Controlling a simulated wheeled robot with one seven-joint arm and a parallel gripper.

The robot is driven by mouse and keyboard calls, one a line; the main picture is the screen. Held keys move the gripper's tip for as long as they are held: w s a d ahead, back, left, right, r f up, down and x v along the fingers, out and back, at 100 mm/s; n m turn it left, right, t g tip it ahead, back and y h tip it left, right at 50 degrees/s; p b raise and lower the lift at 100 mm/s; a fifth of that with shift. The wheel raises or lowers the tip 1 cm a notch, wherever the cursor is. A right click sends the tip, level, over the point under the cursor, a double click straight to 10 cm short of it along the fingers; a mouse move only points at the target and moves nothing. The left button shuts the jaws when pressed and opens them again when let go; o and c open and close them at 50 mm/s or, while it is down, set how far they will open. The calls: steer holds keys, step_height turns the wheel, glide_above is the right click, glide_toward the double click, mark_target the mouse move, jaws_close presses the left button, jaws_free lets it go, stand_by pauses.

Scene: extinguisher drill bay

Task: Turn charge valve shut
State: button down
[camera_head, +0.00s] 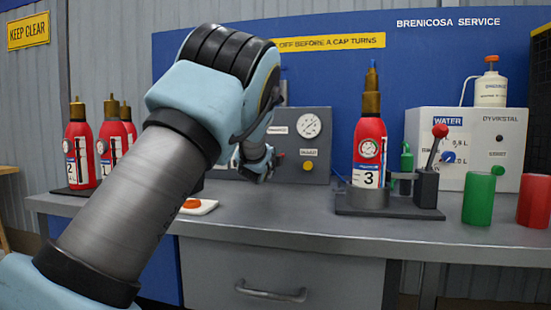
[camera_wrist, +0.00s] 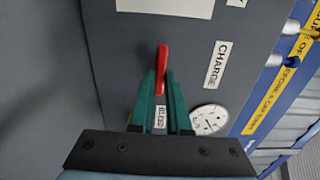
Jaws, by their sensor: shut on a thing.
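The charge valve's red handle (camera_wrist: 162,58) shows in the wrist view on a grey panel, beside the CHARGE label (camera_wrist: 216,64). It runs up and down in that picture, roughly along the label's lettering. My gripper (camera_wrist: 163,80) is shut on it, its green fingers on either side of the handle's near part. In the head view my arm hides most of the panel (camera_head: 320,180) left of its gauge (camera_head: 308,125). My gripper (camera_head: 268,168) is mostly hidden there at the panel's front. The valve's angle is hard to tell in the head view.
A yellow knob (camera_head: 308,166) sits under the gauge. Right of the panel, a red extinguisher marked 3 (camera_head: 369,150) stands in a dark fixture (camera_head: 390,212). Several extinguishers (camera_head: 80,150) stand at left. A green cup (camera_head: 478,198) and red cup (camera_head: 533,200) stand at right.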

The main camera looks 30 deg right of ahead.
steer(key=c, duration=0.9)
jaws_free()
steer(key=v, duration=1)
steer(key=shift+s+a+b, duration=0.25)
steer(key=shift+s+b, duration=0.1)
steer(key=shift+b, duration=0.05)
